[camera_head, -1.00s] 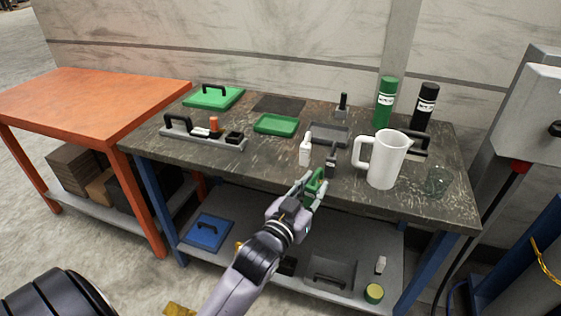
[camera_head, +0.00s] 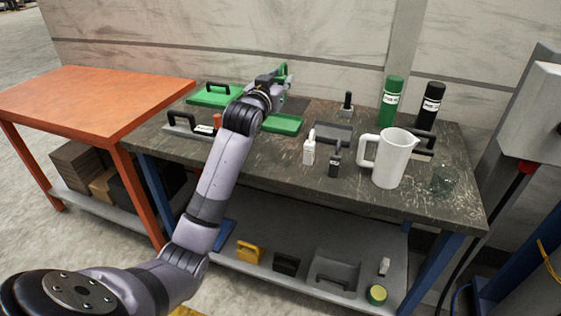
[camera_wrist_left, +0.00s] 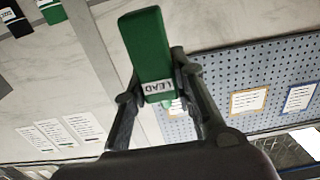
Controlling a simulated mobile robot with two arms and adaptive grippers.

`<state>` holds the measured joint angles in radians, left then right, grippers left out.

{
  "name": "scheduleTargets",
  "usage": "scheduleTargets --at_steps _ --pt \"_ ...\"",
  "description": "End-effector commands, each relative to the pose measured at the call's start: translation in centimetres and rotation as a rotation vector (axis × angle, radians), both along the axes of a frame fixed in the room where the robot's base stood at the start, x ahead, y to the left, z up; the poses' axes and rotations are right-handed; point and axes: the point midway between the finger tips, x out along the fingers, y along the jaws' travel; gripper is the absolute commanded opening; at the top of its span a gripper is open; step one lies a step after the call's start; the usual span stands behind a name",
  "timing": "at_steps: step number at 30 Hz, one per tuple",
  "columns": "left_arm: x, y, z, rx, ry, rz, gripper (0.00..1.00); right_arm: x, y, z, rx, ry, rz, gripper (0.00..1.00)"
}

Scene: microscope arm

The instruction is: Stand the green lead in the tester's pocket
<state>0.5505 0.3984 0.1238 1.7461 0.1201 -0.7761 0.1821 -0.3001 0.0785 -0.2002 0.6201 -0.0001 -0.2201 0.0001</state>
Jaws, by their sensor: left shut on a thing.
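My left gripper (camera_head: 282,76) is shut on the green lead, a green block with a "LEAD" label. The lead (camera_wrist_left: 148,45) sticks up between the fingers in the left wrist view. In the head view, the gripper is over the back of the table, and only a bit of green shows at its tip. A grey unit (camera_head: 181,131) with a black handle and an orange post stands at the table's left front; it may be the tester. My left arm hides its right part. I cannot make out the pocket. My right gripper is not in view.
A green lid (camera_head: 208,97) and a green tray (camera_head: 284,124) lie near my arm. A grey tray (camera_head: 333,140), white bottle (camera_head: 309,152), black upright piece (camera_head: 335,165), white jug (camera_head: 393,160) and two canisters stand to the right. An orange table (camera_head: 85,100) adjoins on the left.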

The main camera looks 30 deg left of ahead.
Motion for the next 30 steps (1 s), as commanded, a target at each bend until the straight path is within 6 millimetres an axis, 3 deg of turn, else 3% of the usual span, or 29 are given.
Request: scheduleTargets --at_steps 7,21,24,30 --pt "0.0 -0.1 -0.9 0.0 0.001 -0.001 0.0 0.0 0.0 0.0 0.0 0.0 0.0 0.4" --pt "-0.1 -0.1 -12.7 -0.001 0.001 0.0 0.0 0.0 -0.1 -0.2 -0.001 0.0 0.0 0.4" --pt "-0.1 -0.1 -14.5 -0.001 0.0 0.0 0.0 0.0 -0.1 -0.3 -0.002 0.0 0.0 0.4" --pt "0.0 -0.1 -16.1 0.0 -0.002 0.0 0.0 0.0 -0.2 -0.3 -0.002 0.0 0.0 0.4"
